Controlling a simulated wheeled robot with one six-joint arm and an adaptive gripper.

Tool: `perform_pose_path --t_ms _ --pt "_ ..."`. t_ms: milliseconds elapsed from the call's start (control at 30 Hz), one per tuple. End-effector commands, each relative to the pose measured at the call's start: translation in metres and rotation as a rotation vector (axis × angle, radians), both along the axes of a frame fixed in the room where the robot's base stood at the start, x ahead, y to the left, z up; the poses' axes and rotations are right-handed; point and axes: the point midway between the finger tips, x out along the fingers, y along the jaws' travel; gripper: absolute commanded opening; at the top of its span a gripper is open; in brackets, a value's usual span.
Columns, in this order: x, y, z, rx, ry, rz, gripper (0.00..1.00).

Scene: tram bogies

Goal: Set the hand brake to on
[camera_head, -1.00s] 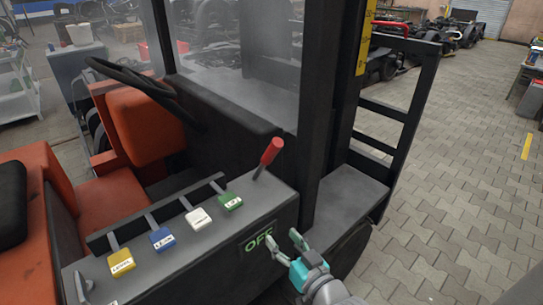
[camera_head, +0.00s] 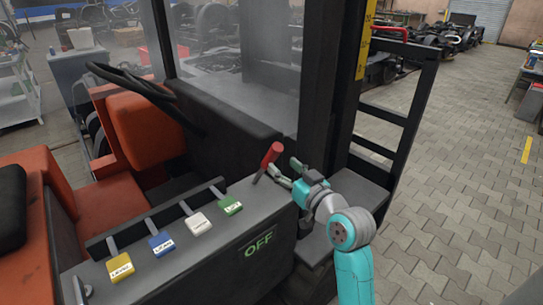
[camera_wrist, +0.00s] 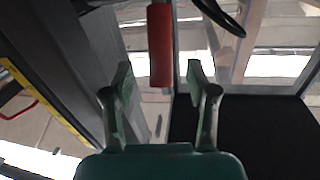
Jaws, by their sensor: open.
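The hand brake is a short lever with a red grip (camera_head: 271,154) on top of the dark console (camera_head: 190,262), tilted toward the right. A green "OFF" marking (camera_head: 258,245) shows on the console's side below it. My gripper (camera_head: 284,172) is open beside the red grip, on its right. In the wrist view the red grip (camera_wrist: 160,45) hangs between and just beyond the two open fingertips (camera_wrist: 157,78). I cannot tell whether a finger touches it.
Yellow (camera_head: 120,267), blue (camera_head: 161,244), white (camera_head: 197,224) and green (camera_head: 231,206) labelled levers stand left of the brake. A black post (camera_head: 317,100) rises close behind my gripper. A steering wheel (camera_head: 130,80) is at the upper left. Open paved floor (camera_head: 470,190) lies to the right.

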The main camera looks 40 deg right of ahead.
Motion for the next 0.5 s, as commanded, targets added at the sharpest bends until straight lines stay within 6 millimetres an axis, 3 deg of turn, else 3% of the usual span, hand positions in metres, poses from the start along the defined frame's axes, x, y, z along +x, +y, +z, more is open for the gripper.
perform_pose_path --t_ms 200,500 --pt "0.039 -0.006 0.0 -0.001 0.0 0.002 0.58" --pt "0.066 -0.011 0.0 0.0 0.0 0.0 0.58"
